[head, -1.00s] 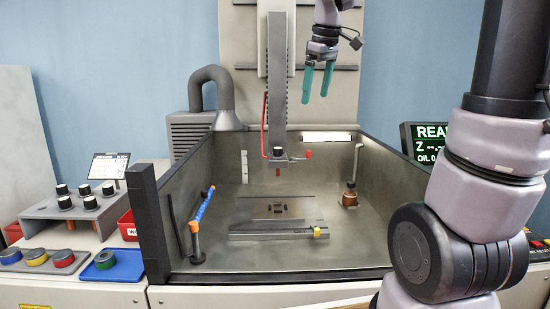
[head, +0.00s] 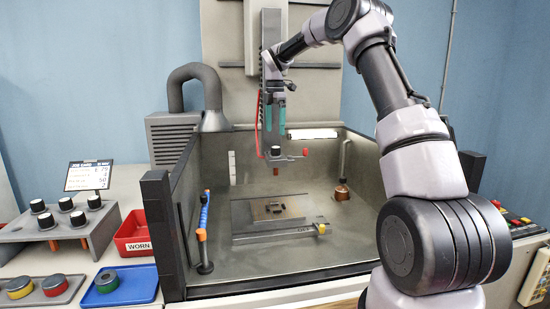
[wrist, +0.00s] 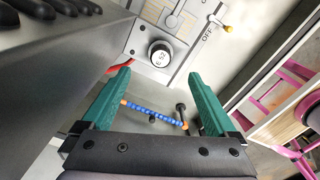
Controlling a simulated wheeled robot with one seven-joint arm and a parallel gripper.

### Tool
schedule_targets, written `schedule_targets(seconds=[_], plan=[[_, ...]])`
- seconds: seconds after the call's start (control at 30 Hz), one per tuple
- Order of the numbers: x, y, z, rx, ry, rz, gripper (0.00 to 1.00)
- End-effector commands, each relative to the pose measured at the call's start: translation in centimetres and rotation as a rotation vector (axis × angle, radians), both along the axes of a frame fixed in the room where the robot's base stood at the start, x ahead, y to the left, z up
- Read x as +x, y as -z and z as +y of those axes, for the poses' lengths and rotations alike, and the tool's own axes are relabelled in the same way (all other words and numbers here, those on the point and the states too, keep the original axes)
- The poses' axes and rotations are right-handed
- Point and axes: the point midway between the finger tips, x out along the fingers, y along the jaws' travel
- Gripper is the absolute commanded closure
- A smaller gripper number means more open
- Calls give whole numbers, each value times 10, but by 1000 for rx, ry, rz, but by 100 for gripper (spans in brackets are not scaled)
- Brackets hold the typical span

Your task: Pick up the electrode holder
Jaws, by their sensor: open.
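The electrode holder (head: 275,151) has a round black top and sits in the clamp at the bottom of the machine's upright ram. A small copper-coloured tip (head: 276,171) shows below the clamp. In the wrist view the holder (wrist: 160,54) shows its black cap with a pale label, just beyond and between my fingertips. My gripper (head: 275,132) is open, with teal fingers pointing down above the holder. It also shows in the wrist view (wrist: 160,73). Nothing is between the fingers, and they do not visibly touch the holder.
A red-tipped lever (head: 305,152) sticks out right of the clamp. A blue jointed hose (head: 203,212) stands at the tank's left, and a plate (head: 245,210) lies on its floor. A rack (head: 20,230) with several black-capped holders and a red bin (head: 135,247) are left.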

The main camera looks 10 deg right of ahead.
Motion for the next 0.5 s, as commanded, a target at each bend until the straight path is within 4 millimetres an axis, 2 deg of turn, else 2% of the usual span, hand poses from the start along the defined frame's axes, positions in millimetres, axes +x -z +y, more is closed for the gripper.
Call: schedule_targets(seconds=[0.1,0.37,0.5], plan=[[-1,20,0,0,0,3,7],[-1,41,-1,0,2,1,7],[-1,64,-3,0,2,2,7]])
